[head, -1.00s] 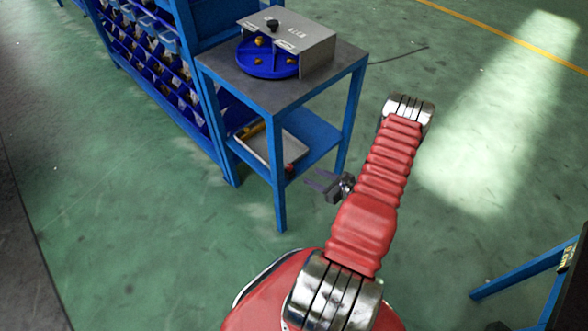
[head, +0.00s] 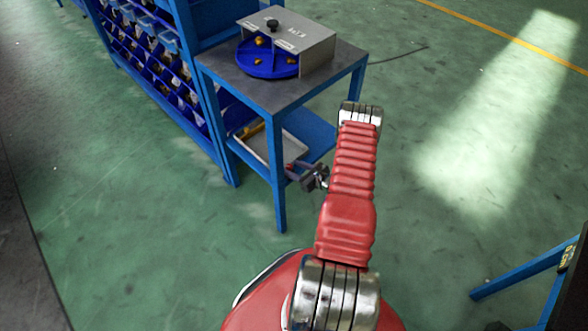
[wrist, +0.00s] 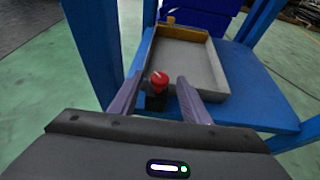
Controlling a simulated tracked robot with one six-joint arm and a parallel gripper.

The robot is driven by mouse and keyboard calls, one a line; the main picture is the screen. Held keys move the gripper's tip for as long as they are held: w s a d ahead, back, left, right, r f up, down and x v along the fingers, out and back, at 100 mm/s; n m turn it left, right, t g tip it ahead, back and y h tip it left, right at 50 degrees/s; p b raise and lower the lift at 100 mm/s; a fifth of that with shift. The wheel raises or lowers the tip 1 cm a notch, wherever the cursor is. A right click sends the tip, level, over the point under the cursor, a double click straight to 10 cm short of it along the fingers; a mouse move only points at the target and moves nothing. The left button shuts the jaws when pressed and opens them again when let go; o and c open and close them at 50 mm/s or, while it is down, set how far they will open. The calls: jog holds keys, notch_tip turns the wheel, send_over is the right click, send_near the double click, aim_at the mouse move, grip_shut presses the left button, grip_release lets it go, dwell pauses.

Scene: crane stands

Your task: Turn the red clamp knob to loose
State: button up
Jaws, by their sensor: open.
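The red clamp knob (wrist: 159,80) sits on a dark block at the near corner of the lower shelf, beside a grey tray. It is between my gripper's fingers in the wrist view, and I see no contact with either. In the head view my gripper (head: 296,174) is at the near side of the blue stand's lower shelf and hides most of the knob. My gripper (wrist: 160,100) is open and empty in the wrist view, its two fingers on either side of the knob. I cannot tell the knob's turn position.
A blue stand leg (wrist: 92,45) rises close on the left. The stand's top (head: 320,80) carries a grey box and a blue turntable (head: 262,68). Blue bins (head: 150,60) stand left; open green floor lies right.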

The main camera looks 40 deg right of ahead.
jog(key=c, duration=1)
jog(key=shift+c, duration=0.2)
jog(key=shift+d+n+y, duration=0.2)
jog(key=shift+n+y, duration=0.3)
jog(key=shift+y, duration=0.1)
jog(key=shift+w+d+n+g+y, duration=0.1)
jog(key=shift+d+n+g+y, duration=0.15)
jog(key=shift+n+y, duration=0.55)
jog(key=shift+w+d+n+g+y, duration=0.1)
jog(key=shift+n+g+y, duration=0.25)
jog(key=shift+n+y, duration=0.4)
jog(key=shift+w+d+n+g+y, duration=0.15)
jog(key=shift+n+g+y, duration=0.3)
jog(key=shift+n+y, duration=0.35)
jog(key=shift+d+n+g+y, duration=0.1)
jog(key=shift+n+g+y, duration=0.35)
jog(key=shift+n+y, duration=0.25)
jog(key=shift+w+n+y, duration=0.1)
jog(key=shift+n+y, duration=0.25)
jog(key=shift+y, duration=0.1)
jog(key=o, duration=1)
jog(key=shift+o, duration=0.2)
